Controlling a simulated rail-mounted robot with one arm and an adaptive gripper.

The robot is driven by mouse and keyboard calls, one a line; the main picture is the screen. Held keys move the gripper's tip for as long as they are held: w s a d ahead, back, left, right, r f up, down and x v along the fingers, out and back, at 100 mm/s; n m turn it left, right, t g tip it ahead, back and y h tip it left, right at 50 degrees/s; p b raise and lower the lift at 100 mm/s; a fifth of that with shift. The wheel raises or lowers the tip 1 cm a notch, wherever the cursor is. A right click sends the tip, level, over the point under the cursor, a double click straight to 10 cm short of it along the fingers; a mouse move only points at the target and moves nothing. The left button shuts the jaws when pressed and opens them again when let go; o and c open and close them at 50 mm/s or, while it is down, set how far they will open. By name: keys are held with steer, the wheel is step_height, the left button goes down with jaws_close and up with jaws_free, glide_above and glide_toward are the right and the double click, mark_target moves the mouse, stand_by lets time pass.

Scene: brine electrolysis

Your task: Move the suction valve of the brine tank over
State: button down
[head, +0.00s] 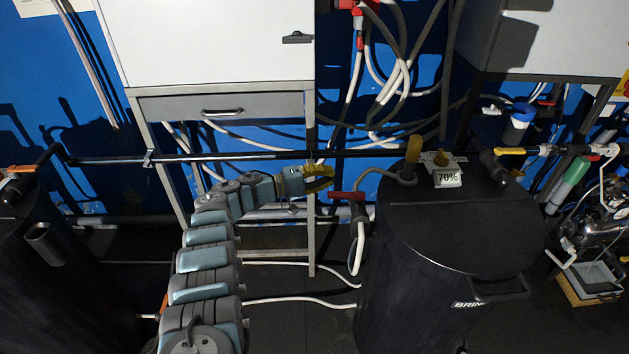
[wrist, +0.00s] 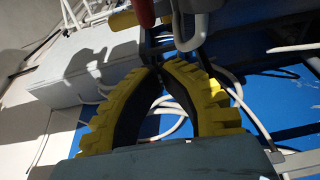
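The black brine tank (head: 430,240) stands right of centre in the head view, with "BRIN" lettering on its side. A valve with a red lever (head: 346,196) sits at its left side, with a white hose hanging below. A red part (wrist: 143,12) shows at the top of the wrist view, beyond the fingertips. Another valve with a yellow lever (head: 508,151) is at the tank's right rear. I cannot tell which is the suction valve. My gripper (head: 332,178) has yellow ribbed fingers, tips together and nothing visible between them. It is just left of and above the red lever, apparently apart from it.
A dark pipe (head: 250,156) runs across behind my arm. A grey metal stand leg (head: 311,235) is close beside my gripper. Loose hoses hang on the blue wall.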

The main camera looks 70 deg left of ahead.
mark_target(346, 195)
steer(key=shift+w+d+p, duration=0.15)
steer(key=shift+d+p, duration=1.7)
steer(key=shift+p, duration=0.75)
steer(key=shift+s+d+y+p, duration=0.1)
steer(key=shift+s+y+p, duration=0.15)
steer(key=shift+p, duration=0.4)
